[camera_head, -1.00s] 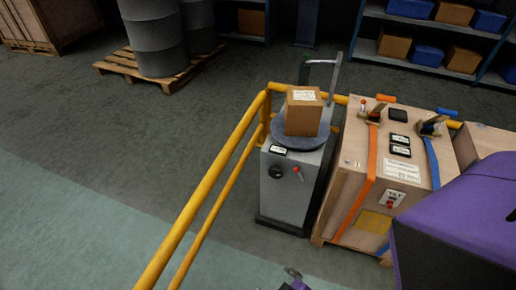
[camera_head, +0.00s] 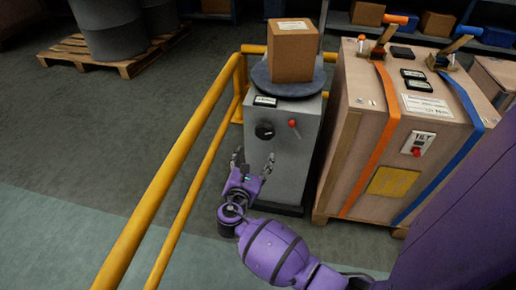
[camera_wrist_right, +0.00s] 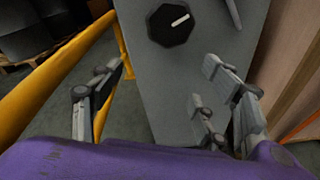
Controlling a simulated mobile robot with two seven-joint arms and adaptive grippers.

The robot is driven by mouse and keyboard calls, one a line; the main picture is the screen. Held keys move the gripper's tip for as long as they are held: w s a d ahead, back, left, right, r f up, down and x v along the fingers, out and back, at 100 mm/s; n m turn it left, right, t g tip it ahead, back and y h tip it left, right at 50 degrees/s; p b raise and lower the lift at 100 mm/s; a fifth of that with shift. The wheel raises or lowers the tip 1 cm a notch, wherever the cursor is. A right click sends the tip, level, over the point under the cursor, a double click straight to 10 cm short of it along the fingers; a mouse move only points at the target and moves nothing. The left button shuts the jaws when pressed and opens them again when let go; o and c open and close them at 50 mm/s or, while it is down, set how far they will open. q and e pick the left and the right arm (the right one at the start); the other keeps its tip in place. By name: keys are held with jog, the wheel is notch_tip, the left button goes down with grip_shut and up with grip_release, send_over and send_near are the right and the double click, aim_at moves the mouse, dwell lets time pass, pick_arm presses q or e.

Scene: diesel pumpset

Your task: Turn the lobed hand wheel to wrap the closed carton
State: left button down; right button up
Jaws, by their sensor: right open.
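The lobed hand wheel (camera_head: 265,130) is a black knob with a white mark on the front of the grey wrapping machine (camera_head: 290,165). It also shows at the top of the right wrist view (camera_wrist_right: 171,22). The closed carton (camera_head: 292,52) sits upright on the round dark turntable (camera_head: 262,80) on top of the machine. My right gripper (camera_head: 254,160) is open and empty, in front of the machine and below the wheel, apart from it. In the right wrist view its fingers (camera_wrist_right: 160,85) are spread, with the wheel beyond them. My left gripper is not in view.
A red-tipped lever (camera_head: 293,124) is right of the wheel. A yellow rail (camera_head: 180,160) runs along the left. A large wooden crate (camera_head: 345,150) with orange and blue straps stands close on the right. Drums on a pallet (camera_head: 80,60) stand far left.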

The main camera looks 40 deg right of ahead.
aim_at(263, 134)
jog(key=w+d+r+h+b, duration=0.1)
jog(key=d, duration=0.1)
jog(key=w+d+n+h, duration=0.1)
jog(key=w+d, duration=0.1)
jog(key=d, duration=0.1)
jog(key=w+d+r+n+b, duration=0.1)
jog(key=w+d, duration=0.1)
jog(key=d, duration=0.1)
jog(key=shift+r+g+h+b, duration=0.3)
jog(key=shift+r+h+b, duration=0.05)
jog(key=shift+h, duration=0.05)
jog(key=shift+s, duration=0.1)
jog(key=c, duration=1.1)
